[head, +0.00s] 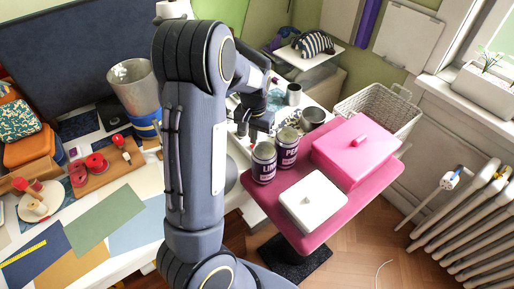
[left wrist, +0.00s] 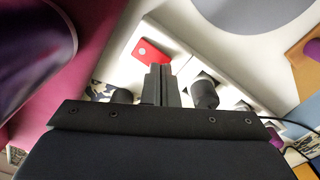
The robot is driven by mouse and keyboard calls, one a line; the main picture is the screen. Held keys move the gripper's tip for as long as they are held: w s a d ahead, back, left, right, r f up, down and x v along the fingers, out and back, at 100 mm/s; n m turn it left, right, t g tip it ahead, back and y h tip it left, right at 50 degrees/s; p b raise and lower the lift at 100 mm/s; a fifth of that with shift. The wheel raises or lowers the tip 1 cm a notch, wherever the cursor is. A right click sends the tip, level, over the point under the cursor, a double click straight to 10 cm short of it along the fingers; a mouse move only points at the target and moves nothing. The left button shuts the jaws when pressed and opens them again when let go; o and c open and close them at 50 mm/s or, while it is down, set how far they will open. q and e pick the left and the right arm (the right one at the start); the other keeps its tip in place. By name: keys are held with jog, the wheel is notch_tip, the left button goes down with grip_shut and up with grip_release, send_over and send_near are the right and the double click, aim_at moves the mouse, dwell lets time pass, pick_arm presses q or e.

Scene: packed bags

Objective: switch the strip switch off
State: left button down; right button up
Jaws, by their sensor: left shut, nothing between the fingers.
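A white power strip (left wrist: 180,50) runs diagonally across the left wrist view. Its red strip switch (left wrist: 150,50), with a small pale mark, is near the strip's upper end. My left gripper (left wrist: 160,70) is shut and empty, its fingertips right beside the red switch in the picture. I cannot tell whether they touch it, nor which way the switch is tipped. In the head view my left gripper (head: 252,138) points down behind the cans, and my arm hides much of the area around it. My right gripper is not in view.
Black plugs (left wrist: 205,92) sit in the strip near my fingers. A pink table (head: 310,235) holds two cans (head: 263,163), a pink box (head: 355,150) and a white box (head: 313,202). A wire basket (head: 380,108) stands behind. Papers and red-topped items cover the left table.

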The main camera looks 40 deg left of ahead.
pick_arm(q)
jog(key=shift+f+b, duration=0.55)
jog(key=shift+f, duration=0.2)
dwell(0.3)
notch_tip(320, 180, up, 7)
jog(key=p, duration=0.6)
jog(key=shift+r, duration=0.1)
dwell(0.6)
